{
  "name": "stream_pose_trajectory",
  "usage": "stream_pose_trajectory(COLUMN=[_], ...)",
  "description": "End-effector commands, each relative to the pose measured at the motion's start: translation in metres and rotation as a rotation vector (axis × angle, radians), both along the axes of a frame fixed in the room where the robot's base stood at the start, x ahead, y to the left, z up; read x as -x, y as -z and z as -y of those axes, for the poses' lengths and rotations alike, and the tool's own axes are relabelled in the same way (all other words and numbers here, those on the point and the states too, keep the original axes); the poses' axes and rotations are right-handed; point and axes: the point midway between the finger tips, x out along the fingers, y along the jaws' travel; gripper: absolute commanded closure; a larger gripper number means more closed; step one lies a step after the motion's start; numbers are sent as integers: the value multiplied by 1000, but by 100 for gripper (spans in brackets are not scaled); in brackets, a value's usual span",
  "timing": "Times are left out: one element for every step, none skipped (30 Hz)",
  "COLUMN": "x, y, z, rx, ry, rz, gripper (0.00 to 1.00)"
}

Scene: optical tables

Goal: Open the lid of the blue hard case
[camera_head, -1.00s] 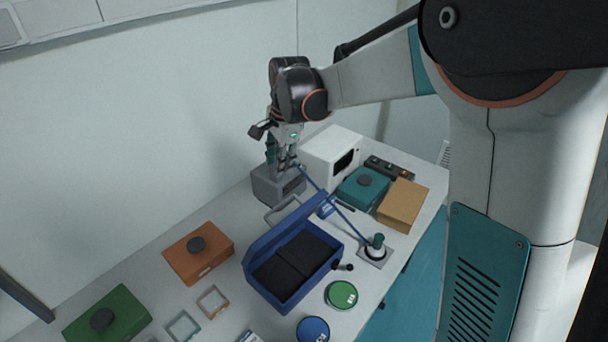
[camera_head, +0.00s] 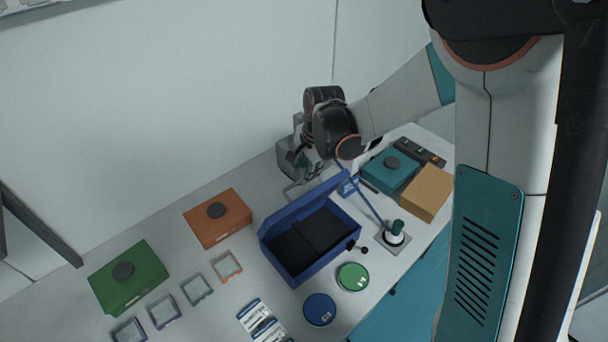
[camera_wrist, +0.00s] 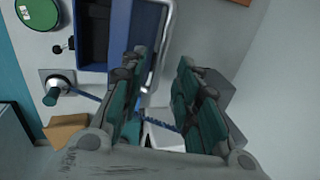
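The blue hard case (camera_head: 345,235) stands on the table with its lid (camera_head: 300,209) raised at the back, showing dark foam inside. A grey handle (camera_head: 297,190) sticks out from the lid's back side. In the wrist view the case (camera_wrist: 92,58) is at the top, with the lid (camera_wrist: 118,35) and the pale handle (camera_wrist: 167,38) beside it. My gripper (camera_wrist: 158,65) is open, its teal-padded fingers apart. The handle shows between the fingers in the picture; I cannot tell whether they touch it. In the head view my gripper (camera_head: 312,167) is partly hidden by my wrist.
A blue cord (camera_head: 366,201) runs from a green-topped holder (camera_head: 396,233) to beneath my wrist. A teal case (camera_head: 388,172) and a tan box (camera_head: 427,192) stand to the right. Orange (camera_head: 218,220) and green (camera_head: 130,280) cases stand left. Round tins (camera_head: 352,277) lie in front.

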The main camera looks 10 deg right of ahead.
Motion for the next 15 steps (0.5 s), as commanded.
stream_pose_trajectory(x=[-2, -3, -4, -4, -5, -5, -6, -6, -6, -6, -6, -6, -6, -6, -6], y=[8, 11, 15, 18, 21, 23, 25, 26, 28, 29, 29, 30, 30, 30, 30], z=[-1, -1, -2, -2, -2, -3, -3, -3, -3, -3, -3, -3, -4, -4, -4], rx=[0, 0, 0, 0, 0, 0, 0, 0, 0, 0, 0, 0, 0, 0, 0], ry=[0, 0, 0, 0, 0, 0, 0, 0, 0, 0, 0, 0, 0, 0, 0], rz=[0, 0, 0, 0, 0, 0, 0, 0, 0, 0, 0, 0, 0, 0, 0], gripper=[70, 70, 70, 70, 70, 70, 70, 70, 70, 70, 70, 70, 70, 70, 70])
